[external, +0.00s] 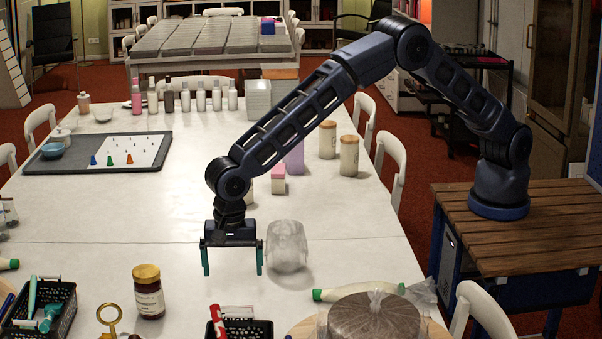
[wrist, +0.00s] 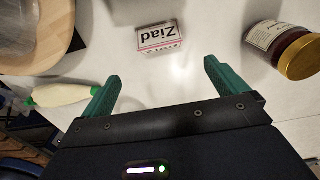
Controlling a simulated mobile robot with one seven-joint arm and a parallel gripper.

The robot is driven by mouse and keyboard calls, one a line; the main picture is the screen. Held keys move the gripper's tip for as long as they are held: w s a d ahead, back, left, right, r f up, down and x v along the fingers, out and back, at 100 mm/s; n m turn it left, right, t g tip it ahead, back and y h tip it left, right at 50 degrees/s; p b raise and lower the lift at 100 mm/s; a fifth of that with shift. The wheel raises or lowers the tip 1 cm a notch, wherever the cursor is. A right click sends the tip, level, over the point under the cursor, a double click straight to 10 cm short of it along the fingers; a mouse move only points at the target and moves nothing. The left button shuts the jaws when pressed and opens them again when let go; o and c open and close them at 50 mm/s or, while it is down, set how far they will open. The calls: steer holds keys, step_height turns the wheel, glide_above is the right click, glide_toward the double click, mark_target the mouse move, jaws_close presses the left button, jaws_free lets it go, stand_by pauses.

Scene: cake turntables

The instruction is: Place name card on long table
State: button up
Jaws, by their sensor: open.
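The name card (wrist: 160,38) is a small white card with red edging and the name "Ziad", upside down in the wrist view. It is on the pale surface of the long table (external: 110,260), just ahead of the gap between my fingers and apart from them.
A covered dark cake (external: 375,318) is at front right. Black baskets stand along the front. Bare tabletop lies left of my gripper.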

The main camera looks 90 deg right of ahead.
steer(key=s+d+r+n, duration=0.25)
steer(key=d+r, duration=0.35)
steer(key=r, duration=0.3)
steer(key=s+d+r+n, duration=0.1)
steer(key=s+d+r, duration=0.2)
steer(key=d+r, duration=0.45)
steer(key=s+d+r+n+t, duration=0.2)
steer(key=s+d+r+n, duration=0.3)
steer(key=s+d+r, duration=0.75)
steer(key=s+d+r+n+t, duration=0.1)
steer(key=s+d+r+n, duration=0.2)
steer(key=s, duration=0.7)
steer(key=s+d+r+n, duration=0.25)
steer(key=s+d, duration=0.25)
steer(key=s, duration=0.4)
steer(key=s+d+f+n, duration=0.1)
steer(key=s+d+n, duration=0.1)
steer(key=s, duration=0.6)
steer(key=s+d+f+n+t, duration=0.1)
steer(key=s+d+f+n, duration=0.1)
steer(key=s, duration=0.7)
steer(key=shift+d+f+t, duration=0.15)
steer(key=shift+d+t, duration=0.1)
steer(key=shift+t, duration=0.05)
